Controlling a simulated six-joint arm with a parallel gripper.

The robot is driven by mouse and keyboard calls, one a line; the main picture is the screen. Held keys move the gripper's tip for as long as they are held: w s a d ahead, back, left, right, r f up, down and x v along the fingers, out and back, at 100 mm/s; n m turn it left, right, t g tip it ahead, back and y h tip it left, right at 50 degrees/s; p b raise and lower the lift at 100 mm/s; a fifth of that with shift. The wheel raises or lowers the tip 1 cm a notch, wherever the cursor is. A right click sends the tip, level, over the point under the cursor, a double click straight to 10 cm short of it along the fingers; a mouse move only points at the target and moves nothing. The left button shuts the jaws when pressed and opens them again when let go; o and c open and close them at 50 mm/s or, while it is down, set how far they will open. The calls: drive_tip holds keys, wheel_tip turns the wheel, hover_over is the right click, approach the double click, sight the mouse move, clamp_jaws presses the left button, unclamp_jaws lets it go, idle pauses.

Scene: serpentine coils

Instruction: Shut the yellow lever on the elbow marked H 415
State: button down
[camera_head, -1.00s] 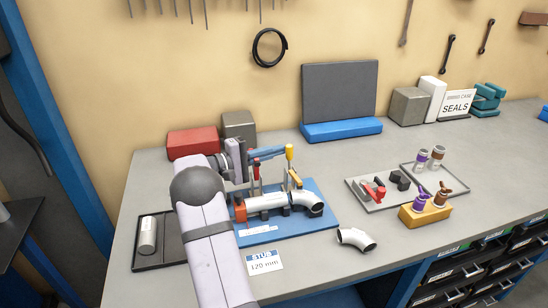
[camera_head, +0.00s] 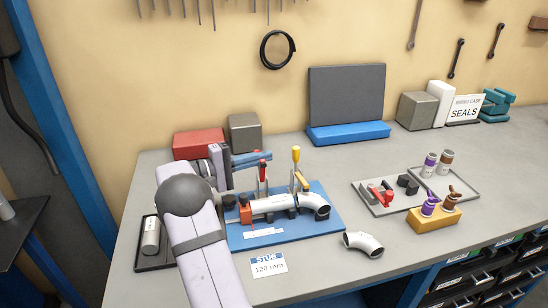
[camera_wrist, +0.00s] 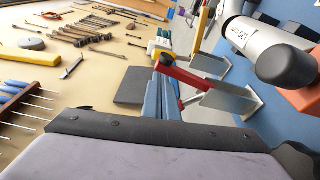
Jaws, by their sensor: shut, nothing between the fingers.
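The yellow lever (camera_head: 296,157) stands nearly upright on the blue fixture board (camera_head: 328,229), beside the white elbow (camera_head: 318,201) at the pipe's right end. A red lever (camera_head: 263,172) stands upright to its left, and it also shows in the wrist view (camera_wrist: 187,74). My gripper (camera_head: 268,156) is shut and empty, its blue fingers at the red lever's top, left of the yellow lever and apart from it. In the wrist view the closed fingers (camera_wrist: 160,92) lie close beside the red handle; contact cannot be told. The H 415 marking is too small to read.
A straight white pipe (camera_head: 270,205) lies between an orange block (camera_head: 245,209) and the elbow. A loose elbow (camera_head: 363,243) lies in front of the board. Red (camera_head: 198,145) and grey (camera_head: 244,133) blocks stand behind.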

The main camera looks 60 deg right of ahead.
drive_tip(key=shift+v, duration=1.8)
